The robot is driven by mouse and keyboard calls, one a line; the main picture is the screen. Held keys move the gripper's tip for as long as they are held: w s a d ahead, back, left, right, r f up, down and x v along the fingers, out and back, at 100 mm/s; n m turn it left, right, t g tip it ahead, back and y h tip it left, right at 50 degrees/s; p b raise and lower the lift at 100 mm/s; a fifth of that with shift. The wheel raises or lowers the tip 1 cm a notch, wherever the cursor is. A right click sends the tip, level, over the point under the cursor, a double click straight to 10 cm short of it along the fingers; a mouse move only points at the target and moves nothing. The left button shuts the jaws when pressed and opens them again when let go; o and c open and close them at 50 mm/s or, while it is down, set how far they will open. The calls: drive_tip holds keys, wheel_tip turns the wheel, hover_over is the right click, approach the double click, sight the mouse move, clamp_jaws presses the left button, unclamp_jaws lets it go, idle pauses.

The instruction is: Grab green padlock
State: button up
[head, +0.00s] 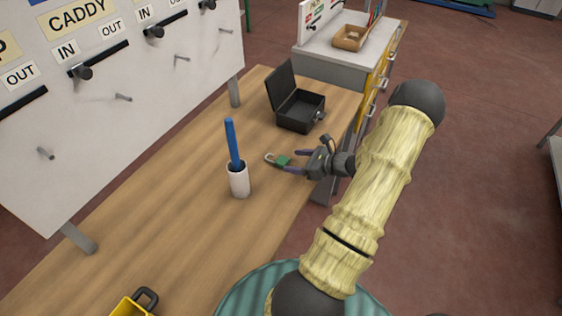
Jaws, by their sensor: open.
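The green padlock (283,160) lies on the wooden table, with its pale metal shackle pointing left. My gripper (291,162) reaches in from the right, low over the table. Its jaws are open, and the fingertips are at the padlock's right side, close around or beside its body. I cannot tell whether they touch it. Part of the padlock may be hidden by the fingers.
An open black box (297,110) stands behind the padlock. A white cup (239,181) with a blue stick (233,142) stands to the left.

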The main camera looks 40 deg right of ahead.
sight(283, 160)
drive_tip(key=x, duration=0.2)
drive_tip(key=p+x, duration=0.1)
drive_tip(key=shift+w+a, duration=0.3)
drive_tip(key=shift+a, duration=0.1)
drive_tip(key=shift+w+a+f, duration=0.1)
drive_tip(key=shift+w+f, duration=0.25)
drive_tip(key=shift+w, duration=0.05)
drive_tip(key=shift+c, duration=0.4)
drive_tip(key=c, duration=1)
